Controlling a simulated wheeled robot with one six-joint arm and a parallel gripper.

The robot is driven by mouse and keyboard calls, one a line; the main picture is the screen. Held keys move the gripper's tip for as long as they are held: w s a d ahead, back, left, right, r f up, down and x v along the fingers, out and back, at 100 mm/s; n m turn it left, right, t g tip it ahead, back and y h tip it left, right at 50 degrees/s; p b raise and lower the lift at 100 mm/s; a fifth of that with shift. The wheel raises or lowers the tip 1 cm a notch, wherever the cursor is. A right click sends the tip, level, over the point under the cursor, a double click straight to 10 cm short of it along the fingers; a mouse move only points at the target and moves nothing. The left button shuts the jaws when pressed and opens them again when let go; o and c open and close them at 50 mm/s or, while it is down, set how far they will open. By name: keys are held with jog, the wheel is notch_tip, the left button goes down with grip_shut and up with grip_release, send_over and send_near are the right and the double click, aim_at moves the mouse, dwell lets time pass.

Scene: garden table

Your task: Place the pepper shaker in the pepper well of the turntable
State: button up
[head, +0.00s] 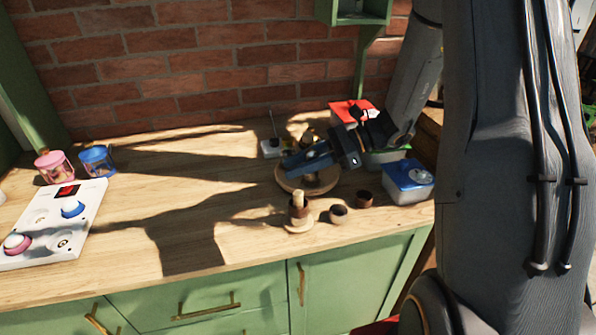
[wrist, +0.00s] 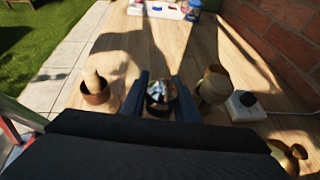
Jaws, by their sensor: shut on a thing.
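My gripper (head: 308,158) is over the round wooden turntable (head: 283,181) in the head view. In the wrist view its two blue fingers (wrist: 162,97) are shut on a small dark thing with a shiny top, which I take to be the pepper shaker (wrist: 160,90). In the head view the fingers hide most of the shaker. The gripper also covers much of the turntable, so I cannot see the pepper well or tell whether the shaker touches it. A brown rounded container (wrist: 214,84) stands to the right of the fingers in the wrist view.
A cup with a pestle (head: 298,210) and small brown bowls (head: 338,214) stand in front of the turntable. A blue-lidded box (head: 408,182) is at right, and a white block (head: 271,148) behind. A white panel (head: 50,225) lies left. The middle counter is clear.

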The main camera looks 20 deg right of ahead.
jog(key=shift+f, duration=1.1)
jog(key=shift+f, duration=0.15)
jog(key=o, duration=1.1)
jog(key=shift+r, duration=0.25)
jog(key=b+v, duration=0.2)
jog(key=v, duration=1)
jog(key=shift+w, duration=0.1)
